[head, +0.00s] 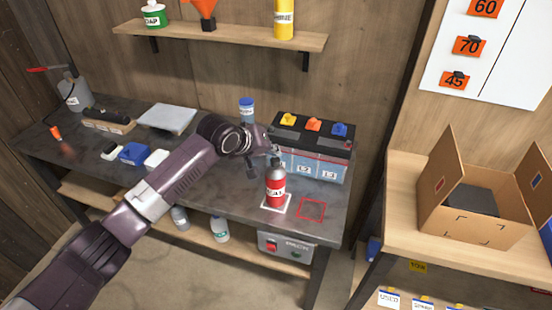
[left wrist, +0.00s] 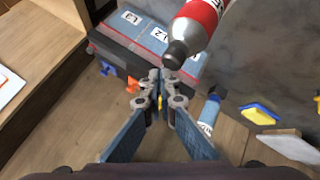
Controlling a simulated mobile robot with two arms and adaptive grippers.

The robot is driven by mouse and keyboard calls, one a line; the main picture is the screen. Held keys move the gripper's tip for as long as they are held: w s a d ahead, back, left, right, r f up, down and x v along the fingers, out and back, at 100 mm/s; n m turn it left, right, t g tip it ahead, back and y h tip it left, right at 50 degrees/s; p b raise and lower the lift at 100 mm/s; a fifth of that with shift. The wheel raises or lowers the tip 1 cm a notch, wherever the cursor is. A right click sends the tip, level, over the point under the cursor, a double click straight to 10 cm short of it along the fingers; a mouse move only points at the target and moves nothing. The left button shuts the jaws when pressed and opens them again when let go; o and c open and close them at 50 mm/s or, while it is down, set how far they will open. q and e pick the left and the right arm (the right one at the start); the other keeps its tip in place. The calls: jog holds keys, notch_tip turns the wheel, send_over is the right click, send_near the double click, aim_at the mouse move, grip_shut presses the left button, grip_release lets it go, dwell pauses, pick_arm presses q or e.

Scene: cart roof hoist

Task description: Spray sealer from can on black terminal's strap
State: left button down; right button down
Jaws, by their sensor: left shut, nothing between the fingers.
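A red sealer can (head: 275,190) with a dark cap stands upright on a white-outlined square at the bench's front. The can also shows in the left wrist view (left wrist: 203,18), its dark cap close to my fingers. Behind it is a battery (head: 318,139) with a black top, light blue labelled front and yellow, orange and blue pieces on top. It also shows in the left wrist view (left wrist: 140,42). I cannot pick out the black terminal's strap. My left gripper (head: 270,153) is shut and empty above and behind the can; its fingertips meet in the left wrist view (left wrist: 160,80). My right gripper is out of view.
A red-outlined square (head: 311,210) on the bench is empty. A blue-capped bottle (head: 247,108) stands behind my left arm. Blue and white blocks (head: 134,153) lie to the left. An open cardboard box (head: 475,224) stands on the right shelf.

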aim_at(274, 161)
pick_arm(q)
jog(key=shift+f, duration=0.15)
dwell(0.5)
jog(key=shift+f, duration=0.4)
dwell(0.4)
jog(key=shift+r+p, duration=0.55)
jog(key=shift+p, duration=0.5)
notch_tip(274, 161, up, 6)
jog(key=p, duration=0.7)
